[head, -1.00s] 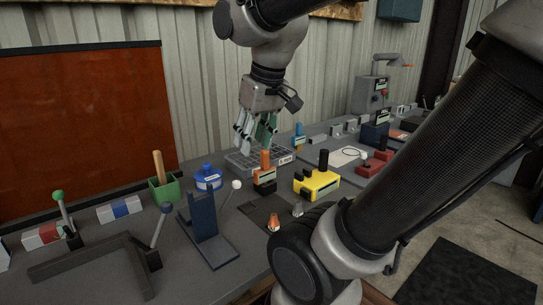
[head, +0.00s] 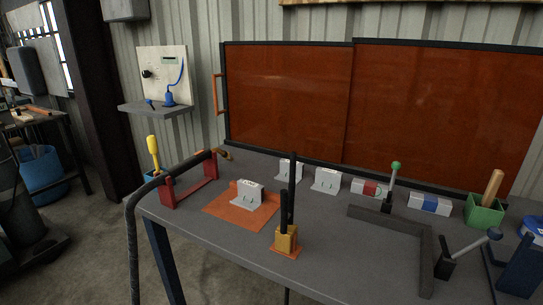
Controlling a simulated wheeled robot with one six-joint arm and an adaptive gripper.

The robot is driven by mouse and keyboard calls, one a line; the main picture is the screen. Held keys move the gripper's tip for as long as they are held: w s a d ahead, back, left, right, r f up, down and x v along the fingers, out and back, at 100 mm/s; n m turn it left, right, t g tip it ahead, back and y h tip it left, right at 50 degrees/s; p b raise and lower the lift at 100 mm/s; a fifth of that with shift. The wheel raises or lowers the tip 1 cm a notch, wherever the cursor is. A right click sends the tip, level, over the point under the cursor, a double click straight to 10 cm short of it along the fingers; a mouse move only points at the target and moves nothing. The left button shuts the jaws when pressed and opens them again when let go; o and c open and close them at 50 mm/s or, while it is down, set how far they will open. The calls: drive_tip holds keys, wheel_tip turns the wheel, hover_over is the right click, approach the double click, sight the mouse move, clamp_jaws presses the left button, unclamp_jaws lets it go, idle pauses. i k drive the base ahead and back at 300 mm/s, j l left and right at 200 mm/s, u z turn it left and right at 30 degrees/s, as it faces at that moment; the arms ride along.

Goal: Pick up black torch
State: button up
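A black torch-like tool (head: 188,162) with a long black hose rests across a red stand (head: 193,188) at the left end of the grey bench. Its brownish end points right toward the orange screen, and its hose hangs over the bench's left edge toward the floor. Dark upright rods (head: 291,190) stand in a small yellow block (head: 286,239) near the front edge; I cannot tell what they are. My gripper is not in the head view now, so its state is hidden.
White blocks (head: 249,196) stand on and behind an orange mat (head: 228,213). A yellow-handled tool (head: 153,150) stands at the left corner. A dark angle frame (head: 399,226) and a green holder (head: 485,213) are to the right. Bare bench top lies around the mat.

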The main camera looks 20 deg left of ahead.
sight(199, 157)
drive_tip(key=k+j+u, duration=0.1)
drive_tip(key=j+u, duration=0.15)
drive_tip(key=u, duration=0.2)
drive_tip(key=j+u, duration=0.2)
drive_tip(key=u, duration=0.25)
drive_tip(key=j+u, duration=0.3)
drive_tip(key=u, duration=0.15)
